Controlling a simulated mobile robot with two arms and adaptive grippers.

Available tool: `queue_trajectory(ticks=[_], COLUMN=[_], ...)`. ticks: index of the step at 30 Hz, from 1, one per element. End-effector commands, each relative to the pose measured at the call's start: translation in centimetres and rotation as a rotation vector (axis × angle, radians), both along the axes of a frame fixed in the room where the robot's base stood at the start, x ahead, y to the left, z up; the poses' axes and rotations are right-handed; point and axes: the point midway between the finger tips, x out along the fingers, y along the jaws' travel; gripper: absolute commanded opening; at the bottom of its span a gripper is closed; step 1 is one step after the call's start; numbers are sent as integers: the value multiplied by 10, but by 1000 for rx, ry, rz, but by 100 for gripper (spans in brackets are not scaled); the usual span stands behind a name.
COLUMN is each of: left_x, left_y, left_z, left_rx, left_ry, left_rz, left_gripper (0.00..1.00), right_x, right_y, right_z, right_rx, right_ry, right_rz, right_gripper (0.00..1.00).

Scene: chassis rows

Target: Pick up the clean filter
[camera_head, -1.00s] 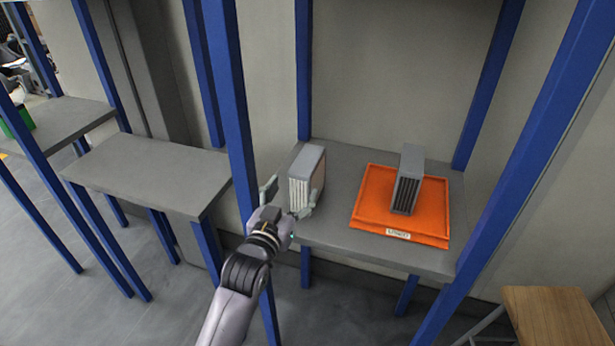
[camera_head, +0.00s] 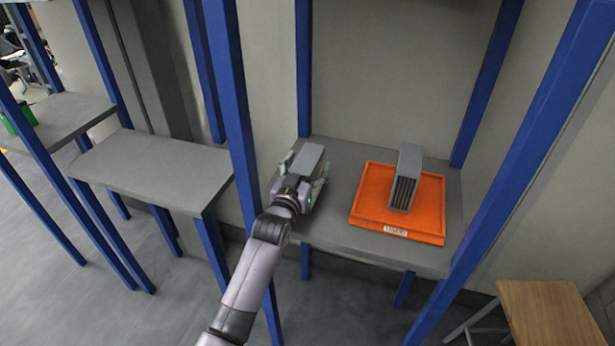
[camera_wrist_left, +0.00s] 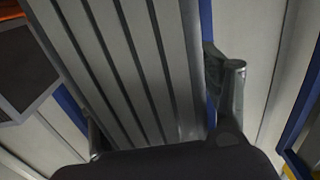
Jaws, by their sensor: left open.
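The clean filter, a grey box (camera_head: 308,157) with pale pleats, stands upright on the left part of the grey shelf. My left gripper (camera_head: 303,174) is open, with one finger on each side of this filter. The left wrist view shows the pale pleated face (camera_wrist_left: 125,65) close up between the two fingers (camera_wrist_left: 163,110); I cannot tell whether they touch it. A second grey filter (camera_head: 407,165) with dark pleats stands on an orange tray (camera_head: 368,205) to the right. My right gripper is not in view.
The grey shelf (camera_head: 345,236) sits between blue posts, one (camera_head: 232,110) close to my left arm. An empty grey shelf (camera_head: 150,170) lies further left. A wooden-topped stool or table (camera_head: 550,310) stands at the lower right.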

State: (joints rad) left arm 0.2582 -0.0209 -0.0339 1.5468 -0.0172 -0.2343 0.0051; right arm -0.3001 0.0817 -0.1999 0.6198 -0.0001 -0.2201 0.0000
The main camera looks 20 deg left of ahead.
Motion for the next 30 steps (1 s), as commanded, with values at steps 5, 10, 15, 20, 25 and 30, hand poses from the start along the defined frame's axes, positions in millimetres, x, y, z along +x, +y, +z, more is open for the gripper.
queue_trajectory(ticks=[5,10,15,20,25,30], left_x=[0,-1,-1,-1,-1,-1], left_y=[0,0,0,0,0,0], left_z=[0,0,0,0,0,1], left_rx=[0,0,0,0,0,0], left_ry=[0,0,0,0,0,-3], left_rz=[0,0,0,0,0,0], left_gripper=[67,55,44,33,22,12], right_x=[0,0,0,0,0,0], right_y=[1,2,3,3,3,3], right_z=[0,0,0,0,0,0], right_rx=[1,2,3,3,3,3], right_ry=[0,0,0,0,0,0], right_rz=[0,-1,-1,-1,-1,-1], right_gripper=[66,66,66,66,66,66])
